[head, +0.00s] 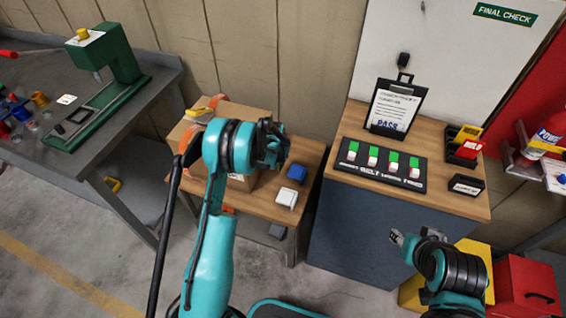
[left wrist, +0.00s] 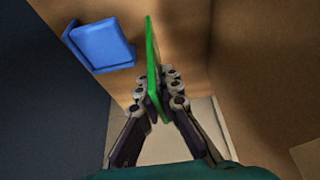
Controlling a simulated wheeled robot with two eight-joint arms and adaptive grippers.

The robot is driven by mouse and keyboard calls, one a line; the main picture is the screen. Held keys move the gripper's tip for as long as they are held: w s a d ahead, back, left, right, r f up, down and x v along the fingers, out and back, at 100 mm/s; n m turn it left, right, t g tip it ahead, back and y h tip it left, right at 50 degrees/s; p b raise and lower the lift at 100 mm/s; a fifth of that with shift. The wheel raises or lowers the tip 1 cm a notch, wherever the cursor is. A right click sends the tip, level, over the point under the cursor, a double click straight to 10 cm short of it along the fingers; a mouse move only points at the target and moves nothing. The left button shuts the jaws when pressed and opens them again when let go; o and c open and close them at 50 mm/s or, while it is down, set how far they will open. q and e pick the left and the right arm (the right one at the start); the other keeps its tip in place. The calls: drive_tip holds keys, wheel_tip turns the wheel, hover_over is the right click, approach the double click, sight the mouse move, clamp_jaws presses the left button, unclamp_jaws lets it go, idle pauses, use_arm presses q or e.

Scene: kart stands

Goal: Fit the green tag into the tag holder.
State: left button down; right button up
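The green tag (left wrist: 153,60) shows nearly edge-on in the left wrist view, upright between the fingers of my left gripper (left wrist: 160,100), which are shut on it. In the head view my left gripper (head: 272,146) is above the small wooden table, beside the cardboard box; the tag cannot be made out there. A blue block-like piece (head: 297,172) and a white one (head: 287,197) sit on that table; the blue one also shows in the left wrist view (left wrist: 100,45). I cannot tell which thing is the tag holder. My right gripper (head: 398,238) is apart from everything, in front of the counter.
The cardboard box (head: 262,115) stands on the small wooden table (head: 258,206). The counter (head: 355,128) at right holds a black board with green-and-white switches (head: 380,165), a clipboard (head: 394,108) and a small black labelled holder (head: 467,187). A green press (head: 110,55) stands left.

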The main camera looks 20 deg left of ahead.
sight(283, 161)
use_arm(q)
wheel_tip(283, 161, down, 3)
drive_tip(key=shift+f+b, duration=0.2)
drive_tip(key=shift+b, duration=0.35)
drive_tip(key=shift+f, duration=0.15)
drive_tip(key=c, duration=1.7)
unclamp_jaws()
